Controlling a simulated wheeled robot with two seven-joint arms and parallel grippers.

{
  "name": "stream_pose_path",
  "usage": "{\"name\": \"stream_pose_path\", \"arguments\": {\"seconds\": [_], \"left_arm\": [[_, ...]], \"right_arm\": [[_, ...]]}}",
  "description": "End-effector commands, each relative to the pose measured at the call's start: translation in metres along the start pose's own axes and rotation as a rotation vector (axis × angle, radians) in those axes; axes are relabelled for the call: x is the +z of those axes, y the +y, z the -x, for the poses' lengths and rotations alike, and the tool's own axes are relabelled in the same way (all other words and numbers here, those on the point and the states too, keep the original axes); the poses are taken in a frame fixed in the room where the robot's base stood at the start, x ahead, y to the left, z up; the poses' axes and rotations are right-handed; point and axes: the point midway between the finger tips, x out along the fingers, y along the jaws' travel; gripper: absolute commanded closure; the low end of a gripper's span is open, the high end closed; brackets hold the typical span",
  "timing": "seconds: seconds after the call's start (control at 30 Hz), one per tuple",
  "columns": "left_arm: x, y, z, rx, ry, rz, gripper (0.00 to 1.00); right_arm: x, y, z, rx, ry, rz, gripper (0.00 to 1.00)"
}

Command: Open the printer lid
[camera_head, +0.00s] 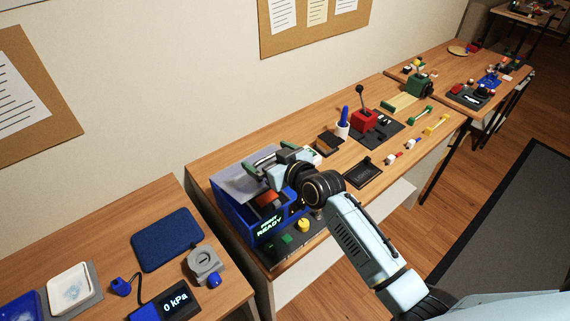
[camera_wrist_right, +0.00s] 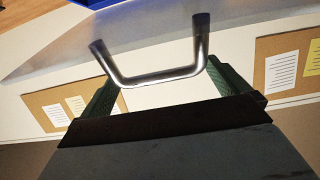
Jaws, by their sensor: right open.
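The blue printer (camera_head: 226,207) stands at the near left end of the long bench, with a lit "READY" screen on its front. Its grey lid (camera_head: 236,183) appears raised and tilted, and dark interior with an orange-red part shows below it. My right gripper (camera_head: 266,171) is at the lid's right side, its jaws apart. In the right wrist view, a U-shaped metal handle (camera_wrist_right: 160,79) projects from the grey lid surface (camera_wrist_right: 150,28) between the two dark green fingers of my right gripper (camera_wrist_right: 160,85). Contact with the fingers is unclear. My left gripper is not in view.
A panel with green and yellow buttons (camera_head: 303,225) lies before the printer. A black tray (camera_head: 363,172), a red lever box (camera_head: 364,120) and a pen cup (camera_head: 342,130) stand farther along the bench. A separate table (camera_head: 110,268) with a pressure display is at left.

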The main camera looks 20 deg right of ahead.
Motion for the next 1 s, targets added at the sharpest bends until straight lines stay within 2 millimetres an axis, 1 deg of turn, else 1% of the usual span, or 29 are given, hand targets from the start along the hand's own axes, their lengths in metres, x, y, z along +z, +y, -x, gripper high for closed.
{"name": "stream_pose_path", "arguments": {"seconds": [0.17,0.4,0.6,0.7,0.8,1.0], "left_arm": [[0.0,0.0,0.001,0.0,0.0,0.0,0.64],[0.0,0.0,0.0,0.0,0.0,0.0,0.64],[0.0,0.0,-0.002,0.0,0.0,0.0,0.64],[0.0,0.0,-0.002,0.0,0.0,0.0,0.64],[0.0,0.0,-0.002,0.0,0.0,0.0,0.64],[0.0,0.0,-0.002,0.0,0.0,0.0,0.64]], "right_arm": [[0.001,0.0,0.029,0.001,-0.001,0.003,0.0],[0.0,0.0,0.077,0.0,0.001,0.004,0.0],[0.0,0.0,0.109,0.001,0.002,0.003,0.0],[-0.001,0.0,0.118,0.001,0.003,0.002,0.0],[-0.001,0.0,0.123,0.0,0.003,0.001,0.0],[-0.002,0.0,0.125,0.0,0.004,0.001,0.0]]}}
